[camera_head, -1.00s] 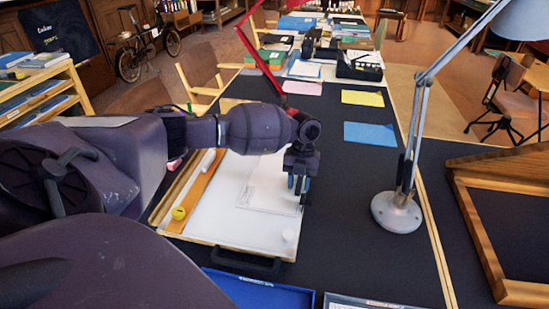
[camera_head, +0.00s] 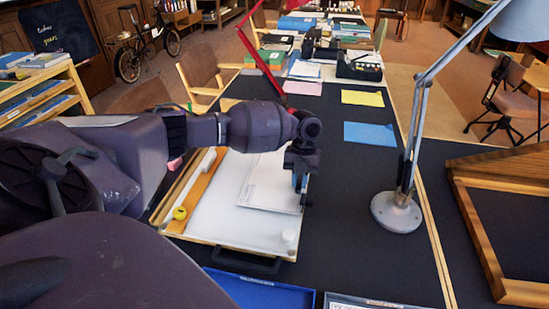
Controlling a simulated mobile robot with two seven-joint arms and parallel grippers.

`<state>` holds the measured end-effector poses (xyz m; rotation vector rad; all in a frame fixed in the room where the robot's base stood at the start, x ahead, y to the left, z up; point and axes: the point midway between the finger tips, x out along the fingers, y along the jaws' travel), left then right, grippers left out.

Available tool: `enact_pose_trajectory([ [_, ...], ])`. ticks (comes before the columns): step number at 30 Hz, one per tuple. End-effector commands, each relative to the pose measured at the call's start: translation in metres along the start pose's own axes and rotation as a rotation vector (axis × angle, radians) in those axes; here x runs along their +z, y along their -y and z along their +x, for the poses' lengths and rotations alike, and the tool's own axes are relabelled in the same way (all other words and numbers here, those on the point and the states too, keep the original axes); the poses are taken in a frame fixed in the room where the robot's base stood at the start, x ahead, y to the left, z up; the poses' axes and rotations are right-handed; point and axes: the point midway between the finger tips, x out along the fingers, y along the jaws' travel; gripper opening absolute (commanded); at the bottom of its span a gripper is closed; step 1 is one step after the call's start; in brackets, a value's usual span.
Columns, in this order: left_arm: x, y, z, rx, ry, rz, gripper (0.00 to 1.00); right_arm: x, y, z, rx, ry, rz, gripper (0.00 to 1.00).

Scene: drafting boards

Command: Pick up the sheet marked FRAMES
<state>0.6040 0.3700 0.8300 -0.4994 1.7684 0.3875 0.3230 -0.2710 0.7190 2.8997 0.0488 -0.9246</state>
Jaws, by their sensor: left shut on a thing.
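A white sheet (camera_head: 266,187) with faint print lies over the white drafting board (camera_head: 222,220). Its print is too small to read, so I cannot tell whether it is marked FRAMES. My left gripper (camera_head: 299,184) points down at the sheet's right edge and is shut on that edge. The sheet looks slightly raised off the board there. My arm hides part of the sheet's far side. My right gripper is not in view.
A wooden strip (camera_head: 197,190) and a yellow round thing (camera_head: 179,213) lie on the board's left. A desk lamp (camera_head: 396,210) stands to the right. A blue tray (camera_head: 255,290) is in front. Blue paper (camera_head: 370,133) lies behind on the dark table.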

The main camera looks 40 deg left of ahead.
Motion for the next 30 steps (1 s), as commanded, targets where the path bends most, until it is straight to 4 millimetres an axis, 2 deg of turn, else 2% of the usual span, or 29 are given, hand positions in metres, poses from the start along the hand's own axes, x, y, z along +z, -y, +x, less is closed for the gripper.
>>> enact_pose_trajectory([
  [11, -0.002, -0.001, -0.009, -0.001, 0.001, 0.000, 0.00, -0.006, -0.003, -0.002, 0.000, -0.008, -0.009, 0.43],
  [30, -0.012, -0.007, -0.049, -0.001, 0.002, 0.000, 0.00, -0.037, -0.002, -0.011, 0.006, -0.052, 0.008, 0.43],
])
